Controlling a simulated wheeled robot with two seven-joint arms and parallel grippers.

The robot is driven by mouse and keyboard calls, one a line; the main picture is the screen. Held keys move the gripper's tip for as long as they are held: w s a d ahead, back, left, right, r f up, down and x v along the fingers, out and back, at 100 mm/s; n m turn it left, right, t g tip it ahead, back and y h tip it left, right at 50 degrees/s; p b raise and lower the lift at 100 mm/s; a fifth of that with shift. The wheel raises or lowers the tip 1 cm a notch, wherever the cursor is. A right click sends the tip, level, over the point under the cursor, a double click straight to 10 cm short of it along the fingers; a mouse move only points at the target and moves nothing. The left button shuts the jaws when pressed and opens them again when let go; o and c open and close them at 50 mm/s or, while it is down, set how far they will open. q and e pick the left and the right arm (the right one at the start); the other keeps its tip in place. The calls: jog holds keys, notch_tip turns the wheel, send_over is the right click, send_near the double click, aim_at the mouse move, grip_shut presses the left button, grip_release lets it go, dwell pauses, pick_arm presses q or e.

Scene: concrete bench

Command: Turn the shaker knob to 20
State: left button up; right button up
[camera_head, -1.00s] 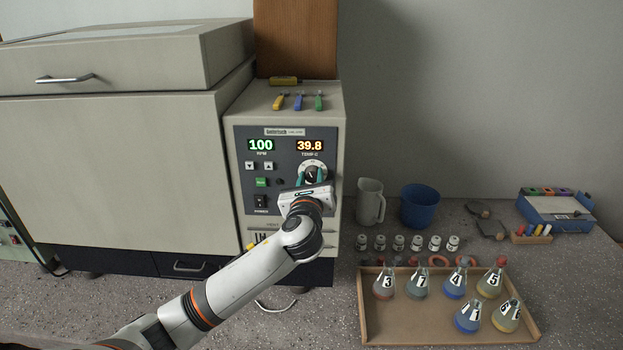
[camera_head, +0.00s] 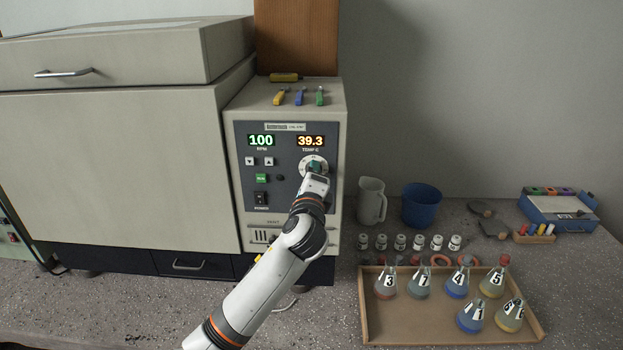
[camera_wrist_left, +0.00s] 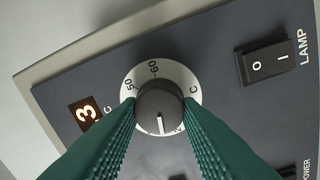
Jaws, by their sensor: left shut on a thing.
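The shaker's temperature knob (camera_wrist_left: 159,106) is dark grey with a white pointer line, set on a white dial marked 50 and 60 in the left wrist view. The teal fingers of my left gripper (camera_wrist_left: 160,112) are shut on the knob from both sides. They hide the lower part of the dial. In the head view, my left gripper (camera_head: 315,170) covers most of the dial (camera_head: 313,160) on the shaker's control panel (camera_head: 242,190). The temperature display (camera_head: 310,141) reads 39.3 and the RPM display (camera_head: 261,141) reads 100. My right gripper is not in view.
A lamp switch (camera_wrist_left: 269,62) sits beside the dial. A jug (camera_head: 371,203), a blue cup (camera_head: 421,206) and a tray (camera_head: 450,336) of numbered flasks stand right of the shaker. Several small tools lie on the control box's top (camera_head: 262,97).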

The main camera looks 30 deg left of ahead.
pick_arm(q)
jog(key=shift+f+n+b, duration=0.15)
jog(key=shift+n+b, duration=0.3)
jog(key=shift+n, duration=1.65)
jog(key=o, duration=1)
jog(key=shift+c, duration=0.2)
jog(key=b+v, duration=0.2)
jog(key=v, duration=1)
jog(key=shift+b, duration=0.3)
